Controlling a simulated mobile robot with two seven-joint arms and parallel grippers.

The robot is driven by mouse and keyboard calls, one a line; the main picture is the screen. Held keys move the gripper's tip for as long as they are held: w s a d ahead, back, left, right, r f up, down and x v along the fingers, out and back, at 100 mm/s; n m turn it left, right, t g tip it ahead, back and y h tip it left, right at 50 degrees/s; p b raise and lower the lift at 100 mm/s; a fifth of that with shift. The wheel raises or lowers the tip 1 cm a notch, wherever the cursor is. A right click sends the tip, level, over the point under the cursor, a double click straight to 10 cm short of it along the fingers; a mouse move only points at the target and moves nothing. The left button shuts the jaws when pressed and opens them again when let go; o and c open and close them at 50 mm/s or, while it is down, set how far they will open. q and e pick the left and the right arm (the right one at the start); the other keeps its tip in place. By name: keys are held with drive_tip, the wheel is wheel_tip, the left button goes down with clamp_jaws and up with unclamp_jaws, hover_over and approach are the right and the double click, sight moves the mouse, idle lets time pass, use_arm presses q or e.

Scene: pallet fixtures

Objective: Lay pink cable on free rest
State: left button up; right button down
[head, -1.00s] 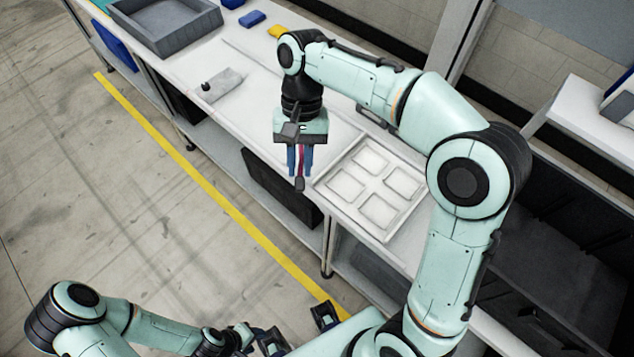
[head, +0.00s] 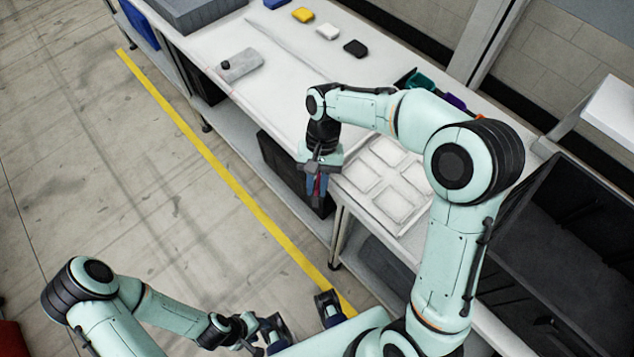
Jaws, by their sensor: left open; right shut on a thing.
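My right gripper (head: 316,192) hangs pointing down at the front edge of the white table, just left of the white tray. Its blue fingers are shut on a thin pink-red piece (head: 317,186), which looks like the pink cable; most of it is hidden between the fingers. My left gripper (head: 302,322) is open and empty, low in the view and away from the table. A grey block with a dark knob (head: 240,66) lies on the table further left; I cannot tell whether it is a cable rest. No free rest can be made out clearly.
The white tray (head: 343,190) with several square pockets lies beside my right gripper. Yellow (head: 302,15), white (head: 327,32) and black (head: 355,48) small blocks lie at the back. A grey bin (head: 195,12) stands at the far left. The table's middle is clear.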

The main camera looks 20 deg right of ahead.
drive_tip(key=c, duration=1)
unclamp_jaws()
